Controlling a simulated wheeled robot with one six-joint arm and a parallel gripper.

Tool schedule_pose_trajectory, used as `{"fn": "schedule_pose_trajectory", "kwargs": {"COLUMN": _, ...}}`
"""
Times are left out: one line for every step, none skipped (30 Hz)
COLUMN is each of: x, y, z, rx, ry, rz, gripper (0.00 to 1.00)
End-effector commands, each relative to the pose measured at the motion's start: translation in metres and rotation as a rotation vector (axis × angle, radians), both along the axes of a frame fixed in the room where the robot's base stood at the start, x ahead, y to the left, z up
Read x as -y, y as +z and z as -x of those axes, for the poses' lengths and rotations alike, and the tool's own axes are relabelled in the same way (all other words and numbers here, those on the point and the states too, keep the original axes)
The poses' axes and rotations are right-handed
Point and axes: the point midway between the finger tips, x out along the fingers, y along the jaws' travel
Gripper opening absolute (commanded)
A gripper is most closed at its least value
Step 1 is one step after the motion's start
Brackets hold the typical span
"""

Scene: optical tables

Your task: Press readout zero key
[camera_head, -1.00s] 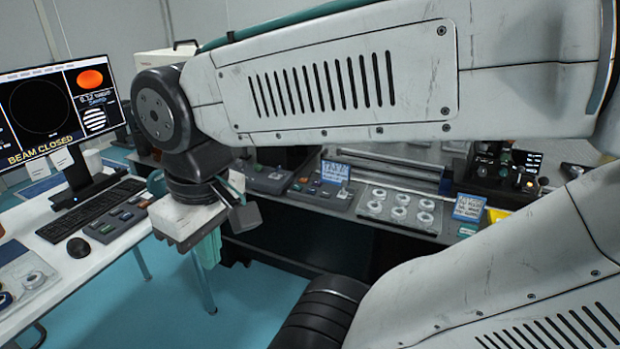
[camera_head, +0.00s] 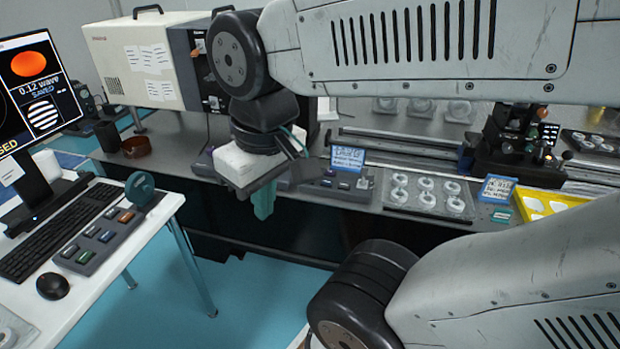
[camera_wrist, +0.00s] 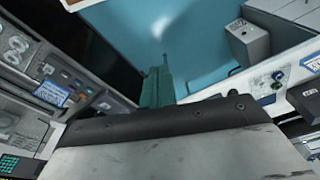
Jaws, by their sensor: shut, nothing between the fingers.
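My gripper (camera_head: 263,199) has teal fingers, shut and empty, pointing down over the gap between the white desk and the dark optical bench. It also shows in the wrist view (camera_wrist: 158,86), above blue floor. Another key box (camera_head: 100,240) with coloured keys lies on the desk beside the keyboard. The key lettering is too small to read, so I cannot tell which is the readout zero key. My gripper touches no key.
A tray of round optics (camera_head: 428,196) and a yellow tray (camera_head: 545,203) lie on the bench to the right. A large beige instrument (camera_head: 135,62) stands at the back. The desk holds a monitor (camera_head: 40,92), keyboard (camera_head: 60,232) and mouse (camera_head: 52,286). Blue floor is open between.

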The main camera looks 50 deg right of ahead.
Motion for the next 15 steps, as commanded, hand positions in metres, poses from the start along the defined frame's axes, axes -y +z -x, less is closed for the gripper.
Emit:
{"fn": "schedule_pose_trajectory", "kwargs": {"x": 0.000, "y": -0.001, "z": -0.003, "rx": -0.004, "ry": -0.018, "rz": -0.013, "gripper": 0.00}}
{"fn": "schedule_pose_trajectory", "kwargs": {"x": -0.001, "y": -0.001, "z": -0.006, "rx": -0.006, "ry": -0.035, "rz": -0.028, "gripper": 0.00}}
{"fn": "schedule_pose_trajectory", "kwargs": {"x": 0.000, "y": -0.002, "z": -0.012, "rx": -0.011, "ry": -0.070, "rz": -0.055, "gripper": 0.00}}
{"fn": "schedule_pose_trajectory", "kwargs": {"x": 0.001, "y": -0.004, "z": -0.018, "rx": -0.015, "ry": -0.105, "rz": -0.082, "gripper": 0.00}}
{"fn": "schedule_pose_trajectory", "kwargs": {"x": 0.002, "y": -0.005, "z": -0.025, "rx": -0.018, "ry": -0.147, "rz": -0.115, "gripper": 0.00}}
{"fn": "schedule_pose_trajectory", "kwargs": {"x": 0.003, "y": -0.007, "z": -0.037, "rx": -0.022, "ry": -0.216, "rz": -0.166, "gripper": 0.00}}
{"fn": "schedule_pose_trajectory", "kwargs": {"x": 0.005, "y": -0.009, "z": -0.048, "rx": -0.022, "ry": -0.276, "rz": -0.209, "gripper": 0.00}}
{"fn": "schedule_pose_trajectory", "kwargs": {"x": 0.008, "y": -0.011, "z": -0.060, "rx": -0.023, "ry": -0.343, "rz": -0.258, "gripper": 0.00}}
{"fn": "schedule_pose_trajectory", "kwargs": {"x": 0.015, "y": -0.014, "z": -0.077, "rx": -0.021, "ry": -0.442, "rz": -0.324, "gripper": 0.00}}
{"fn": "schedule_pose_trajectory", "kwargs": {"x": 0.022, "y": -0.017, "z": -0.091, "rx": -0.014, "ry": -0.522, "rz": -0.375, "gripper": 0.00}}
{"fn": "schedule_pose_trajectory", "kwargs": {"x": 0.030, "y": -0.020, "z": -0.105, "rx": -0.007, "ry": -0.604, "rz": -0.426, "gripper": 0.00}}
{"fn": "schedule_pose_trajectory", "kwargs": {"x": 0.045, "y": -0.023, "z": -0.123, "rx": 0.006, "ry": -0.715, "rz": -0.491, "gripper": 0.00}}
{"fn": "schedule_pose_trajectory", "kwargs": {"x": 0.058, "y": -0.027, "z": -0.136, "rx": 0.015, "ry": -0.802, "rz": -0.539, "gripper": 0.00}}
{"fn": "schedule_pose_trajectory", "kwargs": {"x": 0.073, "y": -0.031, "z": -0.149, "rx": 0.029, "ry": -0.892, "rz": -0.586, "gripper": 0.00}}
{"fn": "schedule_pose_trajectory", "kwargs": {"x": 0.095, "y": -0.037, "z": -0.164, "rx": 0.048, "ry": -1.011, "rz": -0.646, "gripper": 0.00}}
